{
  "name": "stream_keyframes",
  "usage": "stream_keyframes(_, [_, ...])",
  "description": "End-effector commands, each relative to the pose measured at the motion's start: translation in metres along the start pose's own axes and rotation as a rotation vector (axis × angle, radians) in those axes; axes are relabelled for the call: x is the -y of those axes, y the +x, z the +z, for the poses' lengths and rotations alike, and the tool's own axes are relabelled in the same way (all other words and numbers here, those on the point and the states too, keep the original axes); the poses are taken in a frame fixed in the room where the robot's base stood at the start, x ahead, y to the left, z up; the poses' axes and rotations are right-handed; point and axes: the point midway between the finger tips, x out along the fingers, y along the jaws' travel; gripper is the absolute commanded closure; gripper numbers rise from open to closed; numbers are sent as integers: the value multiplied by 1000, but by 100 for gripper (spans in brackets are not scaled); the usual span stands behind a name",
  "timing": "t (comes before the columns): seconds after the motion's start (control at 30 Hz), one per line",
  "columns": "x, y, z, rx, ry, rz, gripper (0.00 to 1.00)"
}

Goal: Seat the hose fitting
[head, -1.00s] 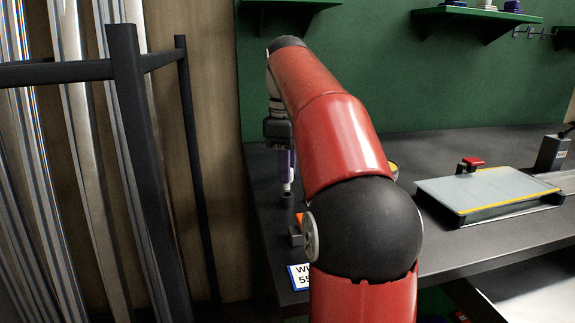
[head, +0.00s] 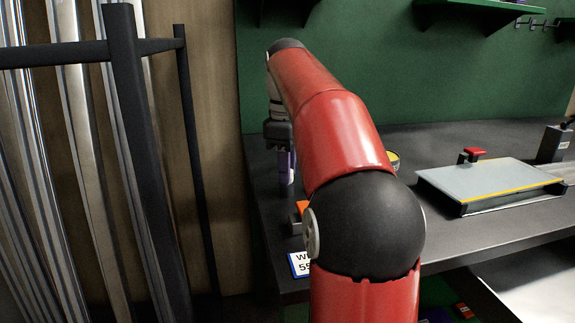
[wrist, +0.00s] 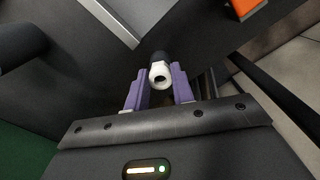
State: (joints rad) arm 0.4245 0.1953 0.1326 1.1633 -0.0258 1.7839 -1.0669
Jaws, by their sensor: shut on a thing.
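The hose fitting (wrist: 160,75) is a white collar with a dark hole, seen end-on between the purple fingers in the wrist view. My gripper (wrist: 162,88) is shut on it. A black cylinder (wrist: 158,57) lies directly beyond the fitting, in line with it; I cannot tell whether the two are joined. In the head view my gripper (head: 285,168) points down at the bench's left end, and a white sliver of the fitting (head: 291,177) shows beside the purple fingers. Whatever is under the fitting is mostly hidden there.
An orange block (head: 302,207) and a blue-edged label (head: 301,264) are near the bench's left front edge. A black rack frame (head: 130,130) stands left of the bench (head: 455,140). A grey plate fixture with a red knob (head: 490,185) sits on the right.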

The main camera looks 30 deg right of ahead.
Motion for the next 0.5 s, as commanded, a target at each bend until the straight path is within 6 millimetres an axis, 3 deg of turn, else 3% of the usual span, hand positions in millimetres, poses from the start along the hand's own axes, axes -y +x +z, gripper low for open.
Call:
stream_keyframes(0.47, [0,5,0,1,0,-2,98])
stream_keyframes(0.5, [0,5,0,1,0,-2,70])
